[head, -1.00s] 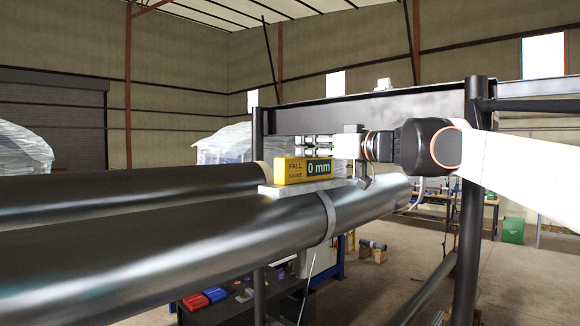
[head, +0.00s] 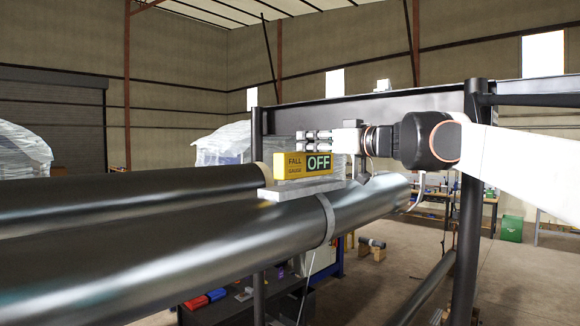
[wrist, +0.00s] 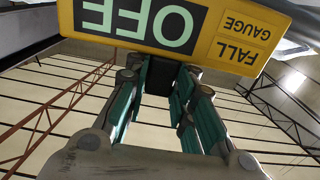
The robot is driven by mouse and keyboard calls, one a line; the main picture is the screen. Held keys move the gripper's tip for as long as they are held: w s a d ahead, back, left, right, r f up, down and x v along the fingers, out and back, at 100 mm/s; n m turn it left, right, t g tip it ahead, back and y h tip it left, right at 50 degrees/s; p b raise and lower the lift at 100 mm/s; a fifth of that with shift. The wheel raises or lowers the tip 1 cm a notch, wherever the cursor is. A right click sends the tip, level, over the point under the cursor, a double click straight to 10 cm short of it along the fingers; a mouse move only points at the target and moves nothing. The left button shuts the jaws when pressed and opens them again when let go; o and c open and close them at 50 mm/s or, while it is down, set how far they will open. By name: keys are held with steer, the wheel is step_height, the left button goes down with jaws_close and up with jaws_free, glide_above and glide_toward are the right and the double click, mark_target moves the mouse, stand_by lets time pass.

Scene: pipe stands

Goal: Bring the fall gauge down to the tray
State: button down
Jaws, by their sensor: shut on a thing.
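The yellow fall gauge (head: 303,164) is at the pipe's bracket, and its display reads OFF. My gripper (head: 320,142) is shut on it from behind and above. In the wrist view the gauge (wrist: 175,25) fills the top, its text upside down, with the fingers of my gripper (wrist: 160,72) against it. The gauge sits just above the pale flat plate (head: 285,192) of the bracket; I cannot tell how large the gap is. A dark low surface (head: 222,314) below the pipes bears small red and blue items; I cannot tell whether it is the tray.
A large shiny pipe (head: 150,250) runs across the front, with a second dark pipe (head: 130,198) behind it. A dark post (head: 468,200) and crossbeam (head: 370,110) of the stand are close around my arm. Open floor (head: 520,285) lies at the right.

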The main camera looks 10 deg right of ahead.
steer(key=r+p+v, duration=0.1)
steer(key=v, duration=0.9)
steer(key=shift+s+r, duration=0.15)
steer(key=shift+r, duration=0.2)
steer(key=shift+a, duration=0.1)
